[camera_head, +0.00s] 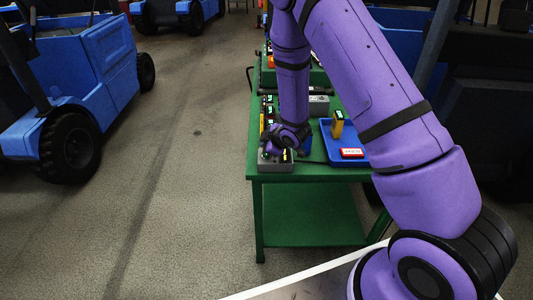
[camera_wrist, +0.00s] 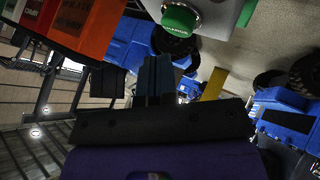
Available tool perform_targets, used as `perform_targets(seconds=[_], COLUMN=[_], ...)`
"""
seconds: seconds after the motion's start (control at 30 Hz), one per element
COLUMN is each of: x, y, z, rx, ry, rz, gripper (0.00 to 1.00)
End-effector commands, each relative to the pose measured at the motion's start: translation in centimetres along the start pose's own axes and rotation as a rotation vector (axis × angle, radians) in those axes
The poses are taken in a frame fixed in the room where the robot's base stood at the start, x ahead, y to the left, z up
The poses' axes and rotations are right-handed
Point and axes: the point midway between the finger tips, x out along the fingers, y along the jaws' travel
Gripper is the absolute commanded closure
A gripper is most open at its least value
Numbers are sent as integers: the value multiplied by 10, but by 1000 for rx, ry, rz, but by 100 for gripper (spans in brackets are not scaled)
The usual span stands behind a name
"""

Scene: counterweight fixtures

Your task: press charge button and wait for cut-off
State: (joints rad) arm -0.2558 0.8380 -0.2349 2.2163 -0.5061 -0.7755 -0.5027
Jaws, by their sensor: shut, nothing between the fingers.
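A grey box (camera_head: 268,164) sits at the near left corner of the green table in the head view, under my gripper (camera_head: 286,150). In the wrist view a green round button (camera_wrist: 179,19) with small lettering, too small to read surely, stands out from a pale grey housing (camera_wrist: 215,14). My gripper (camera_wrist: 156,62) is shut and empty, its fingertips just below the button in the picture. I see a gap between them in the wrist view and cannot tell contact. The head view hides most of the box top behind my wrist.
On the green table (camera_head: 310,174) a blue tray (camera_head: 328,154) holds a yellow device (camera_head: 337,124) and a red-and-white block (camera_head: 352,153). Orange-red labelled blocks (camera_wrist: 98,28) are close by in the wrist view. Blue forklifts (camera_head: 95,60) stand left; the floor between is clear.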

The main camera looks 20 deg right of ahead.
Motion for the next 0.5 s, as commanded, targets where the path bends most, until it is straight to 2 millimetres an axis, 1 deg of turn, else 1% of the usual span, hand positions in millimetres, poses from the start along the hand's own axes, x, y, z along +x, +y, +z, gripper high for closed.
perform_targets(seconds=[0.5], x=[-30], y=[22], z=[-22], rx=[0], ry=[2], rz=[2], gripper=[100])
